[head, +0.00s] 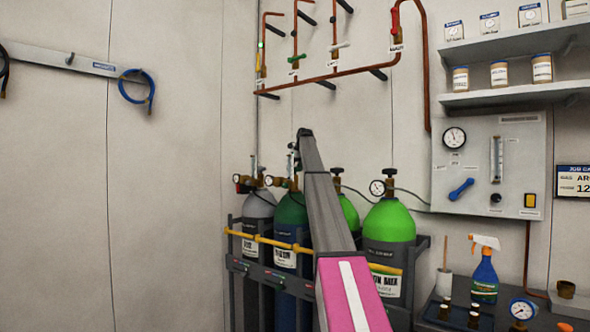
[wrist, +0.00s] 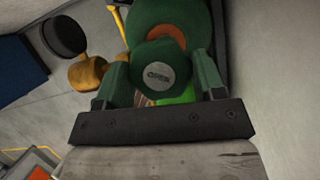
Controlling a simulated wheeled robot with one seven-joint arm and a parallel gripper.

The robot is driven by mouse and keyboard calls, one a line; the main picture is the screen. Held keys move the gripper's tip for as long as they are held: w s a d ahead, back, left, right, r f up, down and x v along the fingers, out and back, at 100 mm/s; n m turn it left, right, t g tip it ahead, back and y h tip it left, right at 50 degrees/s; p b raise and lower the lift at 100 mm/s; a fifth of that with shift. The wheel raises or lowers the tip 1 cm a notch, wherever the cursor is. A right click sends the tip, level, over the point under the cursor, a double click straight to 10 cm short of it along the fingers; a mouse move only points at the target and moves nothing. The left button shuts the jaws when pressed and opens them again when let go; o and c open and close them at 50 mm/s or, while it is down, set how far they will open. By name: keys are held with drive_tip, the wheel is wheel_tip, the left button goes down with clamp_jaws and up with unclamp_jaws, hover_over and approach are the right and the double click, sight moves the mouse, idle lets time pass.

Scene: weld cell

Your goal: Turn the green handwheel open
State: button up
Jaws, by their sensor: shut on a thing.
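The green handwheel (wrist: 158,68), a round knob with a pale lettered disc on its face, fills the middle of the wrist view. My gripper (wrist: 162,74) is shut on it, with one finger on each side of the knob. Behind it in the wrist view is the dark green cylinder top with an orange-brown ring. In the head view the dark green cylinder (head: 291,209) stands in the rack, second from left. My gripper (head: 296,158) is at its valve, and the arm hides part of the valve there. The lettering is too small to read surely.
A grey cylinder (head: 259,204) stands left of the dark green one, and a bright green cylinder (head: 390,222) stands to the right. A rack (head: 236,268) with yellow bars holds them. A brass fitting (wrist: 88,74) with a black round part sits close left of the gripper.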

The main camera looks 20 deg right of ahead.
drive_tip(key=n, duration=0.2)
drive_tip(key=n+g+y, duration=0.1)
drive_tip(key=n, duration=0.2)
drive_tip(key=shift+w+d+n+g+y, duration=0.1)
drive_tip(key=shift+w+n+g+y, duration=0.05)
drive_tip(key=shift+n+g+y, duration=0.45)
drive_tip(key=shift+n+g, duration=0.5)
drive_tip(key=shift+n, duration=1.2)
drive_tip(key=o, duration=0.9)
drive_tip(key=shift+r, duration=0.1)
